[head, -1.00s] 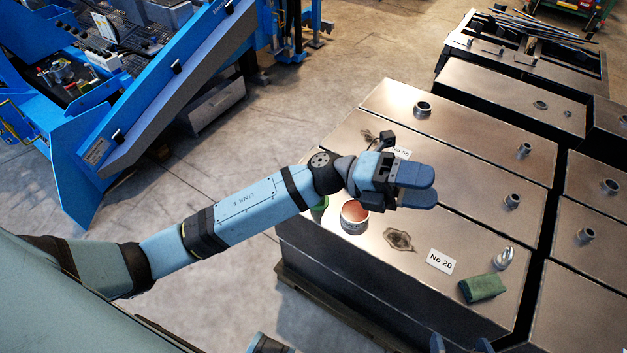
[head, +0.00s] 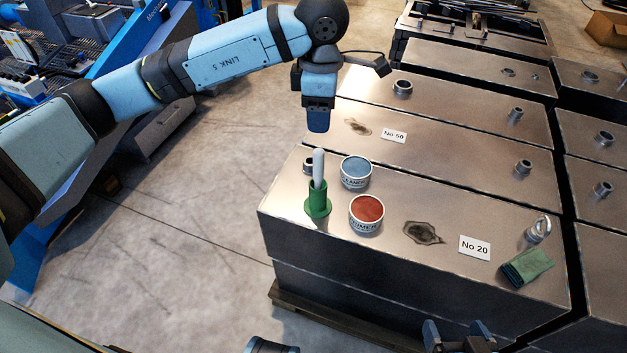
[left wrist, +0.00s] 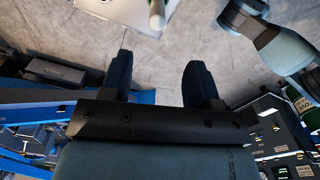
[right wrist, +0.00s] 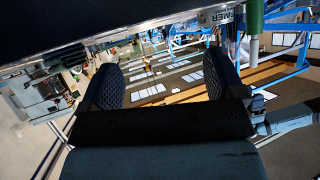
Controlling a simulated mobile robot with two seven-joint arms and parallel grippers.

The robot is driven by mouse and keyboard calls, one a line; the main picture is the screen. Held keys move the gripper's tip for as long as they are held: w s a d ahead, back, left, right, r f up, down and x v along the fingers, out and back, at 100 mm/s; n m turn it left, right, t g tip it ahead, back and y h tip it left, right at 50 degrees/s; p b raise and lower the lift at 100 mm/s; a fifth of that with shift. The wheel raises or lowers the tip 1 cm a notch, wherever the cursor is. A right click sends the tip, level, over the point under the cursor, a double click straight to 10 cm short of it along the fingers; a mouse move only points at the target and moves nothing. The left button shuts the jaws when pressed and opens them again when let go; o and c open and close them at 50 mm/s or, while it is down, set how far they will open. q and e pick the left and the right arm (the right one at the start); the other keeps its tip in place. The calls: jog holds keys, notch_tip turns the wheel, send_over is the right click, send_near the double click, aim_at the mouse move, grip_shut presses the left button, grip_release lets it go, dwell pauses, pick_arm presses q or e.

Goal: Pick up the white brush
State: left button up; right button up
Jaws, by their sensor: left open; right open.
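The white brush (head: 318,167) stands upright in a green holder (head: 318,200) at the near left corner of the metal box top. Only its white handle shows; its lower part is hidden in the holder. My left gripper (head: 318,122) points down above and apart from the brush, open and empty. In the left wrist view the brush (left wrist: 157,15) shows at the top edge, beyond the open fingers (left wrist: 160,70). My right gripper (head: 455,335) is at the bottom edge of the head view, open and empty in the right wrist view (right wrist: 163,82).
A blue-topped can (head: 356,171) and a red-topped can (head: 367,211) stand close to the right of the holder.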

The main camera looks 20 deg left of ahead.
aim_at(319, 151)
pick_arm(q)
notch_tip(319, 151, down, 9)
jog(key=shift+r+b, duration=0.1)
jog(key=shift+b, duration=0.5)
notch_tip(319, 151, down, 4)
jog(key=shift+w+a+r+b, duration=0.1)
jog(key=shift+w+r+b, duration=0.1)
jog(key=shift+b, duration=0.25)
jog(key=shift+f, duration=0.55)
jog(key=c, duration=0.8)
jog(key=shift+c, duration=1.1)
pick_arm(e)
jog(key=shift+w+a+r+t+y, duration=0.3)
jog(key=shift+w+a+r+t, duration=0.15)
jog(key=shift+r, duration=0.2)
